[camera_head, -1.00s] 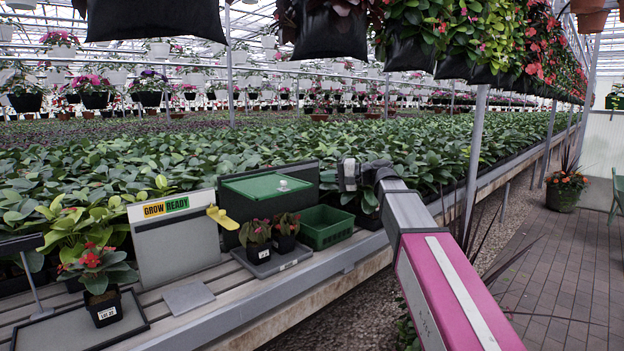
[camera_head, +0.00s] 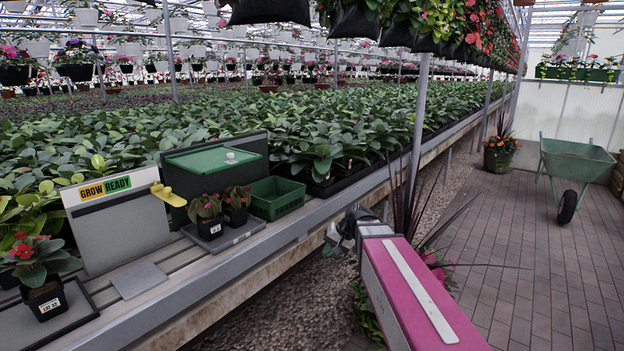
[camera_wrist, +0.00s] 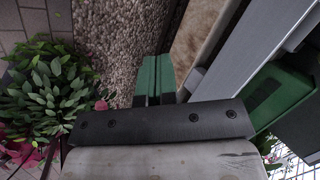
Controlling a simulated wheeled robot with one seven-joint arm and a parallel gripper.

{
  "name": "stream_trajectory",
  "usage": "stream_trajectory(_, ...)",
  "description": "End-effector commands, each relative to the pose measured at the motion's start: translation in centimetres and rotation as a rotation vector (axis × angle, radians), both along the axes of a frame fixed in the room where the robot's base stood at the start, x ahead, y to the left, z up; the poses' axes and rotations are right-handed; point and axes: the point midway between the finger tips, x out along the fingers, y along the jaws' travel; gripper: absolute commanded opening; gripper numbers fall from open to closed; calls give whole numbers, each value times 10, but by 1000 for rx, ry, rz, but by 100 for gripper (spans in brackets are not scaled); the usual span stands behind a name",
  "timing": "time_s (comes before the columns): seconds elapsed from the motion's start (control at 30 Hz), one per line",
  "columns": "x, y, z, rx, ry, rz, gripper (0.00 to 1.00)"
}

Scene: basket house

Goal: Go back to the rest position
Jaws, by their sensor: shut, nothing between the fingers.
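My gripper shows in the wrist view (camera_wrist: 153,78) as two green fingers lying together, with nothing between them. In the head view my arm reaches out from the lower right. The dark wrist end is folded over beyond the pink link, and the fingertips are too small to make out there. This end hangs over the gravel strip, to the right of the bench (camera_head: 290,245) and clear of the plants on it. It is apart from the green basket (camera_head: 276,198).
The bench carries a green-lidded bin (camera_head: 212,158), two small potted plants on a grey tray, a GROW READY board (camera_head: 118,225) and a red-flowered pot (camera_head: 43,290). A metal post (camera_head: 415,135) stands behind my arm. A green wheelbarrow (camera_head: 576,165) stands on the open brick path (camera_head: 540,250).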

Motion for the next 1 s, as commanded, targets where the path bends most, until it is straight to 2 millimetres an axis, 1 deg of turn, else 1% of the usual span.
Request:
stream_trajectory(0.03,-17,-16,-22,-63,16,-1,0)
stream_trajectory(0.1,-34,-37,-50,-155,35,6,0)
stream_trajectory(0.2,-59,-66,-84,-285,61,21,0)
stream_trajectory(0.3,-84,-93,-112,-399,86,44,0)
stream_trajectory(0.4,-102,-113,-130,-488,106,66,0)
stream_trajectory(0.5,-114,-127,-141,-546,118,82,0)
stream_trajectory(0.6,-119,-134,-145,-575,123,90,0)
stream_trajectory(1.0,-120,-135,-146,-580,123,92,0)
